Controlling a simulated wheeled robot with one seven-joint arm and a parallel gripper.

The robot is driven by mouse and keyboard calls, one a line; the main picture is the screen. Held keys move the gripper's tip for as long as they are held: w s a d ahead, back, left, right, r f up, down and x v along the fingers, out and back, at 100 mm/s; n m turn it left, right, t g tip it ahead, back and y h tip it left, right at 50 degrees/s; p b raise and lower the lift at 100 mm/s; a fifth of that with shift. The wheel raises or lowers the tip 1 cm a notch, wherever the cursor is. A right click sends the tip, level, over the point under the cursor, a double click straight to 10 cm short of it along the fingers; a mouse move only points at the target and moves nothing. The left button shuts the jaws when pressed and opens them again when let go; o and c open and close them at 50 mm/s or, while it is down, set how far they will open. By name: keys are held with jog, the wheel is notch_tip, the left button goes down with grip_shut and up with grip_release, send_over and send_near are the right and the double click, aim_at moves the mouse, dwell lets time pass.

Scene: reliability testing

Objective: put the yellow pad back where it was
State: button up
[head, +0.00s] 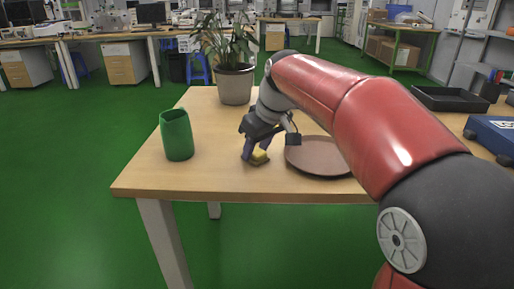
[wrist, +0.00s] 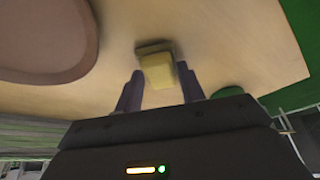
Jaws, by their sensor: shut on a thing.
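The yellow pad (head: 260,157) is at the wooden table's (head: 150,178) near part, between the green cup (head: 177,135) and the round brown plate (head: 318,157). My gripper (head: 256,153) points down over it with its fingers on either side, shut on it. The wrist view shows the pad (wrist: 158,72) between the two dark fingers (wrist: 161,88). A darker tan edge shows along its far side there; I cannot tell if it is part of the pad. The pad is at or very close to the tabletop; I cannot tell if it touches.
A potted plant (head: 235,83) stands at the back of the table. A black tray (head: 450,98) and a blue case (head: 492,136) are at the right. The plate lies close to the right of my gripper. Bare wood is free around the cup.

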jog(key=shift+f, duration=0.15)
jog(key=o, duration=0.9)
jog(key=shift+r, duration=0.35)
jog(key=p+v, duration=0.2)
jog(key=v, duration=1)
jog(key=s+d+f+m+h, duration=0.1)
jog(key=s+d+f+m, duration=0.2)
jog(key=s+f, duration=0.3)
jog(key=s+d+f+m+t+h, duration=0.1)
jog(key=s+d+f+m, duration=0.1)
jog(key=s+d+f, duration=0.3)
jog(key=s+d+f+m+t+h, duration=0.1)
jog(key=s+d+f+m, duration=0.2)
jog(key=s+f, duration=0.6)
jog(key=shift+s+d+m, duration=0.15)
jog(key=shift+s+d, duration=0.1)
jog(key=shift+s, duration=0.5)
jog(key=shift+s+d+m, duration=0.15)
jog(key=shift+s+d, duration=0.1)
jog(key=shift+s, duration=0.45)
